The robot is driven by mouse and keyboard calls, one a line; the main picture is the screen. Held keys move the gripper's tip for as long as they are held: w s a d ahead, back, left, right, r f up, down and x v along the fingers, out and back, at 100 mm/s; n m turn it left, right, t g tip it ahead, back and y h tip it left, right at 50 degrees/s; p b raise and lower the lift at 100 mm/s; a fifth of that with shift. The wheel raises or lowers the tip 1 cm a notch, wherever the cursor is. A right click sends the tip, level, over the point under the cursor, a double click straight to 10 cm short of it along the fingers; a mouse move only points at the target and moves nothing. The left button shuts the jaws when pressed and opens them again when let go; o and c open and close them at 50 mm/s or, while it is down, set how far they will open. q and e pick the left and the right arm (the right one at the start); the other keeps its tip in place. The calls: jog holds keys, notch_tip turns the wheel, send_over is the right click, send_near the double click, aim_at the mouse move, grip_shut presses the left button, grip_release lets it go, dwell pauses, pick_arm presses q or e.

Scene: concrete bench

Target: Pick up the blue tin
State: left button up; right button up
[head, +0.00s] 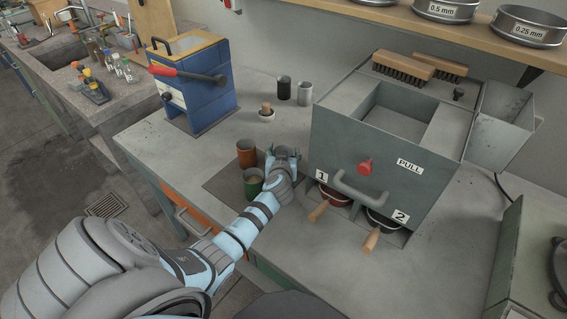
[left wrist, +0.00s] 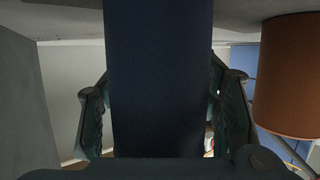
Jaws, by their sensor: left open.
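The blue tin (left wrist: 160,75) fills the middle of the left wrist view, upright between the two fingers of my left gripper (left wrist: 163,115). The fingers are open, one on each side of the tin; I cannot tell whether either touches it. In the head view my left gripper (head: 283,155) is low over the bench, beside an orange tin (head: 246,152) and a green tin (head: 253,183). There the gripper hides most or all of the blue tin. The orange tin also shows at the right of the left wrist view (left wrist: 288,75). My right gripper is not in view.
A grey box (head: 335,135) with a handle and two numbered, wooden-handled pans stands close right of my left gripper. A blue press (head: 205,100) with a red lever is at the back left. Bare bench (head: 345,258) lies in front.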

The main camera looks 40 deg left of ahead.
pick_arm(q)
grip_shut()
jog(key=shift+r, duration=0.15)
dwell(0.4)
